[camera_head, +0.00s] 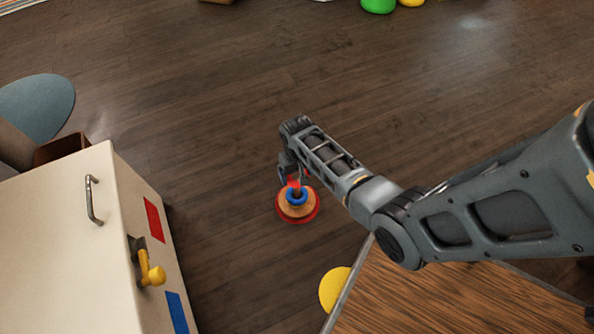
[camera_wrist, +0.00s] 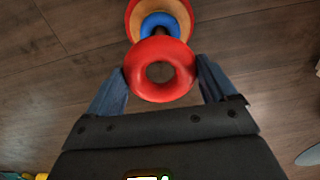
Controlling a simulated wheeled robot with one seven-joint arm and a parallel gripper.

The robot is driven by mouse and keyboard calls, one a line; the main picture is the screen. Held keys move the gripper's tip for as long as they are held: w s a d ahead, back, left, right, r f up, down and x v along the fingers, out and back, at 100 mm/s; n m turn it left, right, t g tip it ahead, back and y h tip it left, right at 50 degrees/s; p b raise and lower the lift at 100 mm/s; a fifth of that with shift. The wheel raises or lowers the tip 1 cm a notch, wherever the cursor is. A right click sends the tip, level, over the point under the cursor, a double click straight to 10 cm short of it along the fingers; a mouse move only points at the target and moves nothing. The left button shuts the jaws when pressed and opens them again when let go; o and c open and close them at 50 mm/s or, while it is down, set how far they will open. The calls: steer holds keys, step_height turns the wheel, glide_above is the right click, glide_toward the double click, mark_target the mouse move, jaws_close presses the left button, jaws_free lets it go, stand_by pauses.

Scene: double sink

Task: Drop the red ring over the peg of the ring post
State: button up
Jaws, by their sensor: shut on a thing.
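The red ring (camera_wrist: 160,92) is held between the two fingers of my gripper (camera_wrist: 162,72), with its open hole facing the wrist camera. In the head view, my gripper (camera_head: 293,172) is above the ring post, and a bit of the red ring (camera_head: 293,183) shows below the fingers. The ring post (camera_head: 284,208) stands on the floor with a wide red bottom, a tan layer and a blue ring (camera_head: 298,201) on top. In the wrist view, the post (camera_wrist: 133,18) is beyond the red ring at the top edge, its dark peg inside the blue ring (camera_wrist: 147,27). The red ring is apart from the peg.
A white cabinet (camera_head: 60,230) with a metal handle and a yellow lever (camera_head: 152,274) stands at left. A wooden tabletop (camera_head: 450,305) is at lower right, with a yellow disc (camera_head: 333,289) by its edge. Open wooden floor surrounds the post.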

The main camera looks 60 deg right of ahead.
steer(key=shift+f+b, duration=1.65)
steer(key=shift+f, duration=0.8)
steer(key=o, duration=0.8)
steer(key=shift+o, duration=0.2)
steer(key=shift+r+p, duration=2.1)
steer(key=shift+r, duration=1.8)
